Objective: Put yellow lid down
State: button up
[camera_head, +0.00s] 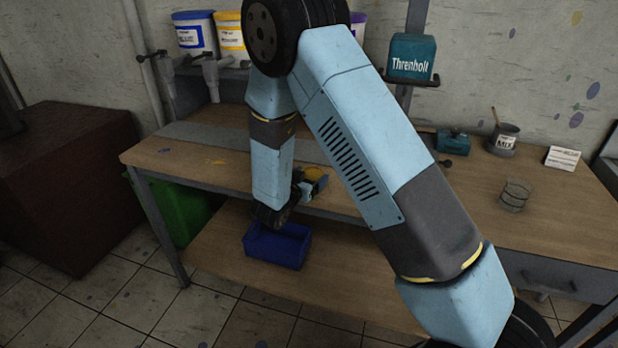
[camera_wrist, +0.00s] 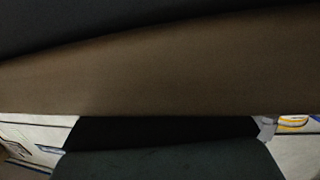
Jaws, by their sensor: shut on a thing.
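The yellow lid (camera_head: 315,173) shows as a small orange-yellow patch at the end of my arm, near the front of the workbench (camera_head: 188,160). My gripper (camera_head: 308,187) is shut on it. Only part of the lid shows, and I cannot tell whether it touches the bench. In the wrist view, a dark brown surface (camera_wrist: 160,75) very close to the camera fills most of the picture, and the lid cannot be made out for sure.
A blue bin (camera_head: 277,250) stands on the lower shelf below my gripper. Buckets with a blue band (camera_head: 194,36) and a yellow band (camera_head: 230,38) stand at the back. A wire cup (camera_head: 515,195), a paint can (camera_head: 503,139) and a teal box (camera_head: 452,141) are at the right.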

jog(key=shift+f, duration=0.1)
jog(key=o, duration=0.9)
